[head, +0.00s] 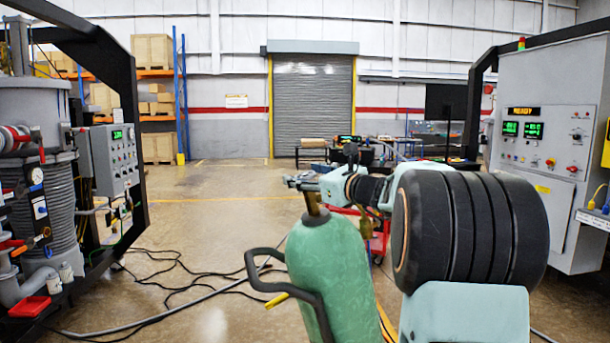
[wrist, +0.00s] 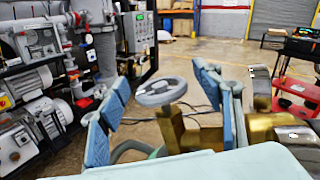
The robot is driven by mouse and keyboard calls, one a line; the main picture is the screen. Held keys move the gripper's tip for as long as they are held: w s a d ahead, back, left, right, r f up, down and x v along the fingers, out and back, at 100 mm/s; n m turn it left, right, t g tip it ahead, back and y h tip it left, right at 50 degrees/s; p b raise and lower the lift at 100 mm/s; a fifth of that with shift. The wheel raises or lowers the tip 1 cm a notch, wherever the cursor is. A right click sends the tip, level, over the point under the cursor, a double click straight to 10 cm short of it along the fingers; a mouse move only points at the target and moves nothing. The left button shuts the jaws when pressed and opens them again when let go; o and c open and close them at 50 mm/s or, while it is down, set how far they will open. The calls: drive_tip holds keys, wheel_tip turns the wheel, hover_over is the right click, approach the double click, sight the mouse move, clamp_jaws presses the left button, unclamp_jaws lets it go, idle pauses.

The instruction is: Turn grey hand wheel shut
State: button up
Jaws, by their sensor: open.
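The grey hand wheel (wrist: 160,92) sits on a brass valve (wrist: 176,130) in the wrist view. My gripper (wrist: 161,84) is open, with one blue ribbed pad on each side of the wheel. Gaps show between the wheel and both pads, so it is not gripped. In the head view the valve's brass stem (head: 312,203) rises from the green gas cylinder (head: 330,270). My gripper is at the stem's top there, and the wheel is hard to make out among the dark parts.
A black handle frame (head: 262,285) stands beside the cylinder. Furnace equipment (head: 35,120) is at left, and a control cabinet (head: 545,140) reading READY is at right. A red cart (head: 378,240) stands behind my arm.

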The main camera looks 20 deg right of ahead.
drive_tip(key=shift+c, duration=0.3)
drive_tip(key=c, duration=1.1)
drive_tip(key=h+b, duration=0.1)
drive_tip(key=b, duration=0.1)
drive_tip(key=shift+f+m+b, duration=0.15)
drive_tip(key=shift+m+b, duration=0.15)
drive_tip(key=shift+b, duration=0.1)
drive_tip(key=m+t+h+b, duration=0.1)
drive_tip(key=b, duration=0.3)
drive_tip(key=shift+a+f+h, duration=0.1)
drive_tip(key=shift+h, duration=0.3)
drive_tip(key=m+h+b, duration=0.2)
drive_tip(key=h+b, duration=0.1)
drive_tip(key=b, duration=0.4)
drive_tip(key=m+h+b, duration=0.2)
drive_tip(key=h+b, duration=0.1)
drive_tip(key=b, duration=0.4)
drive_tip(key=shift+t+h, duration=0.3)
drive_tip(key=m+h+b, duration=0.2)
drive_tip(key=h+b, duration=0.1)
drive_tip(key=b, duration=0.2)
drive_tip(key=shift+g, duration=0.4)
drive_tip(key=shift+m+h+b, duration=0.3)
drive_tip(key=shift+h+b, duration=0.05)
drive_tip(key=shift+h, duration=0.15)
drive_tip(key=shift+r+m+g+h+b, duration=0.25)
drive_tip(key=shift+m+g+h+b, duration=0.25)
drive_tip(key=shift+h, duration=0.4)
